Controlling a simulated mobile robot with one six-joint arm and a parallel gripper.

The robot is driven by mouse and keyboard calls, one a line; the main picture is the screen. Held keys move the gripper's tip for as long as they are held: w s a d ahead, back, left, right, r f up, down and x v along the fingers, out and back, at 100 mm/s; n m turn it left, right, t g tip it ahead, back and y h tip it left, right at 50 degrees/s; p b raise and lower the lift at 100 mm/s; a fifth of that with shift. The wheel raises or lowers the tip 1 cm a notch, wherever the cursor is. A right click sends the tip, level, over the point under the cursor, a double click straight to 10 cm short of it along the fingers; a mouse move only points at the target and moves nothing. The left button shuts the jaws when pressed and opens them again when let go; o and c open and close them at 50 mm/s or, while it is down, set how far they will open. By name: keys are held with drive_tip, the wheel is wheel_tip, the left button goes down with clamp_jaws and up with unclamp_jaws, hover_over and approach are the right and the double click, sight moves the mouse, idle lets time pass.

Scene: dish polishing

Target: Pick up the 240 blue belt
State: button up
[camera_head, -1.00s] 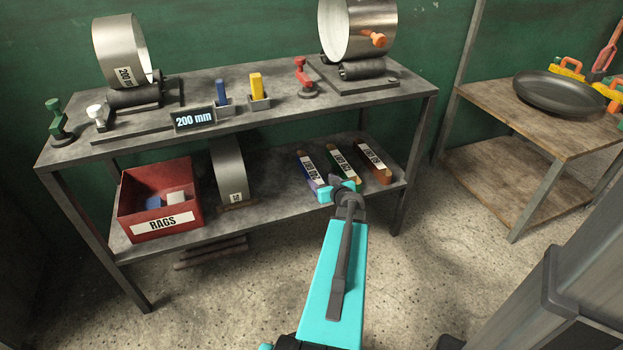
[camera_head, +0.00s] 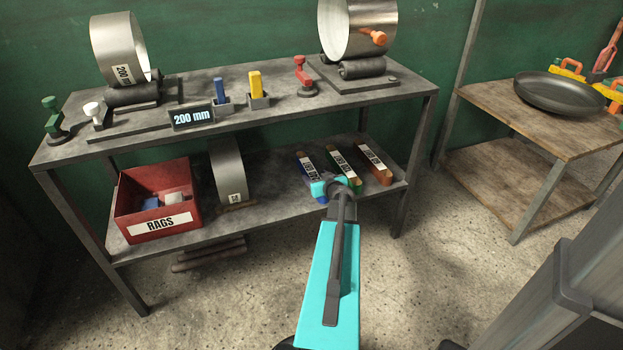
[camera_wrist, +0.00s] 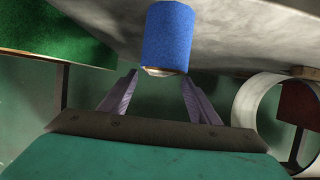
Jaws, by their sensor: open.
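The blue belt (camera_head: 306,161) lies on the lower shelf, the leftmost of three belts, with a white label on it. In the head view my gripper (camera_head: 326,187) is at its near end and hides part of it. In the wrist view the blue belt (camera_wrist: 168,36) is straight ahead, its near end just at the fingertips. My gripper (camera_wrist: 159,76) is open, with one finger to each side of that end and nothing held. I cannot tell whether the fingers overlap the belt.
A green belt (camera_head: 340,162) lies close to the right, and a brown belt (camera_head: 374,161) beyond it. A steel ring (camera_head: 229,172) and a red rags box (camera_head: 136,207) stand left on the lower shelf (camera_head: 278,183). The upper tabletop (camera_head: 280,84) hangs over this shelf.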

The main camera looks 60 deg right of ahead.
sight(314, 174)
drive_tip(key=shift+x, duration=1.1)
drive_tip(key=shift+b, duration=0.3)
drive_tip(key=shift+w+d+f+b, duration=0.85)
drive_tip(key=shift+w+f+b, duration=0.1)
drive_tip(key=shift+b, duration=0.2)
drive_tip(key=shift+b+x, duration=0.5)
drive_tip(key=shift+x, duration=0.55)
drive_tip(key=shift+d+r, duration=0.1)
drive_tip(key=shift+r, duration=0.05)
drive_tip(key=shift+c, duration=0.2)
drive_tip(key=c, duration=1.2)
drive_tip(key=shift+c, duration=0.2)
drive_tip(key=shift+r, duration=0.15)
